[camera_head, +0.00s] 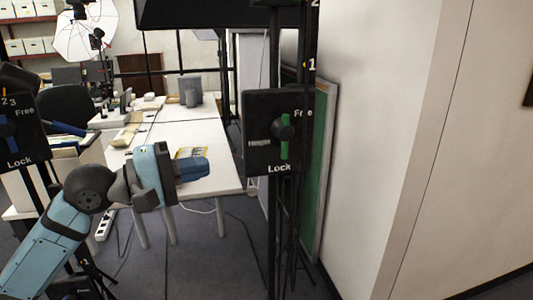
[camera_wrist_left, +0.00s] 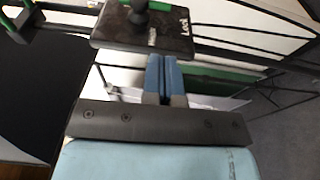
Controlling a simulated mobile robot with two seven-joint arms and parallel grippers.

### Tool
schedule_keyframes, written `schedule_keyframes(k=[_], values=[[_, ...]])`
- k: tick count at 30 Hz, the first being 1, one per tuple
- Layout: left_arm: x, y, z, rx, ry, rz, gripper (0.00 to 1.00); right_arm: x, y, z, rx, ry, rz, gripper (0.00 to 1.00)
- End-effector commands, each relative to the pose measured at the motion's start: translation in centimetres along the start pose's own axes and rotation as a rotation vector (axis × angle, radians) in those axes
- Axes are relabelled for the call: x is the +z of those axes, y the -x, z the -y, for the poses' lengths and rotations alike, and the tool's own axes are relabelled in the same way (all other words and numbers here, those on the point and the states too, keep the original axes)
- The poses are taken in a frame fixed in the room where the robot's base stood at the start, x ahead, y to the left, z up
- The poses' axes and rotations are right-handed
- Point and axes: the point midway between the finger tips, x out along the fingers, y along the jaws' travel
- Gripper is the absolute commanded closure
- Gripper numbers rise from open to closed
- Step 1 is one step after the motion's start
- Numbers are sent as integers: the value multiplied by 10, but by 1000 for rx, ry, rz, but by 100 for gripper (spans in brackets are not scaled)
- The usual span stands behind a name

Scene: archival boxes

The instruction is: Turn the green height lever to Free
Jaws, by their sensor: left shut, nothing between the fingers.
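The green lever (camera_head: 285,150) sits on a black panel (camera_head: 258,150) on a dark stand, right of centre in the head view. Its long end hangs straight down from a dark knob (camera_head: 283,131) toward the "Lock" label; "Free" is at the panel's upper right. My left gripper (camera_head: 206,164) is shut and empty, left of the panel and apart from the lever. In the left wrist view my closed blue fingers (camera_wrist_left: 165,76) show just below the panel (camera_wrist_left: 165,38), and part of the green lever (camera_wrist_left: 158,6) shows at the top edge. My right gripper is out of view.
A second black panel with a blue lever (camera_head: 8,125) stands at the left edge. A long white table (camera_head: 185,133) with items is behind my gripper. A green board (camera_head: 322,160) and pale wall (camera_head: 380,120) are right of the stand. Cables lie on the floor.

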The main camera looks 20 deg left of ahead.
Motion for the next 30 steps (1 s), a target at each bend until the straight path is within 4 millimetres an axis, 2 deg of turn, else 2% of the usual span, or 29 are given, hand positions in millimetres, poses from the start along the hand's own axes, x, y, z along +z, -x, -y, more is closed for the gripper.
schedule_keyframes(k=[7, 11, 24, 30], values=[[0, -2, 0, 1, -1, -1, 100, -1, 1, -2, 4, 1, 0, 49], [-1, -13, -1, 2, 0, -1, 100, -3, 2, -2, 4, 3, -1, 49], [0, -102, -2, 3, -1, 0, 100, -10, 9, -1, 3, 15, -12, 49], [-1, -130, -1, 1, -2, -1, 100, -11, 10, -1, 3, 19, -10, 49]])
